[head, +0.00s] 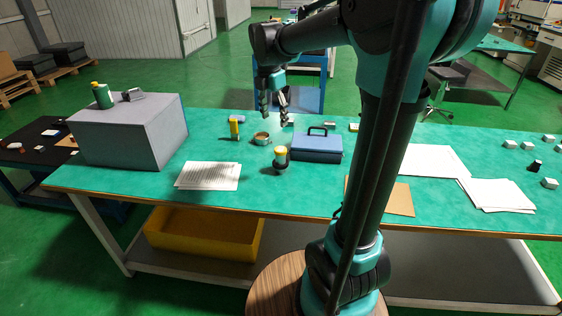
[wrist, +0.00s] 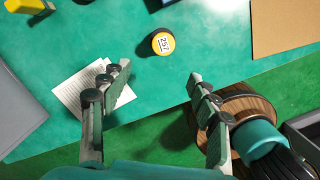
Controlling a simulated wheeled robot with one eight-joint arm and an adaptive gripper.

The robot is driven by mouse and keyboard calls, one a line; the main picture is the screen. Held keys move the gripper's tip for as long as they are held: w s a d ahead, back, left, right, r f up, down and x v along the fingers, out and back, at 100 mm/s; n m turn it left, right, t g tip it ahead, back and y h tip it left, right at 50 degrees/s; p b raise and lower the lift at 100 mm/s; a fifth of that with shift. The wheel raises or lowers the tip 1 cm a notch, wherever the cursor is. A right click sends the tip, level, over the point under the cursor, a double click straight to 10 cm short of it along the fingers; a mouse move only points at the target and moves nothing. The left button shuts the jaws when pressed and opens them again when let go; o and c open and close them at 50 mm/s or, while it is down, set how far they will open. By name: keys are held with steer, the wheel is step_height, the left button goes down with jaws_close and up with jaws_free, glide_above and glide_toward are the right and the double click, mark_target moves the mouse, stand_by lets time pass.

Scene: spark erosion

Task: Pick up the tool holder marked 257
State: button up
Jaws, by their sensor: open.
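My gripper (head: 273,112) is open and empty, above the table. In the wrist view the holder lies beyond the open fingertips (wrist: 157,75), not between them.
A blue case (head: 318,148) stands close right of the holder. A round tin (head: 262,138) and another yellow-topped item (head: 234,129) are behind it. A grey box (head: 130,132) is at left. Paper sheets (head: 207,176) and brown card (head: 393,198) lie near the front edge.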

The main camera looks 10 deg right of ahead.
mark_target(280, 149)
steer(key=f, duration=0.7)
steer(key=w+d+f, duration=0.1)
steer(key=f, duration=0.3)
steer(key=shift+f, duration=0.25)
steer(key=shift+w+d+f, duration=0.1)
steer(key=shift+d+f, duration=0.1)
steer(key=shift+f, duration=0.7)
steer(key=shift+s+d+f, duration=0.1)
steer(key=shift+d+f, duration=0.15)
steer(key=shift+f, duration=0.7)
steer(key=shift+w+d+f, duration=0.1)
steer(key=shift+d+f, duration=0.1)
steer(key=shift+f, duration=0.7)
steer(key=shift+c, duration=0.4)
jaws_close()
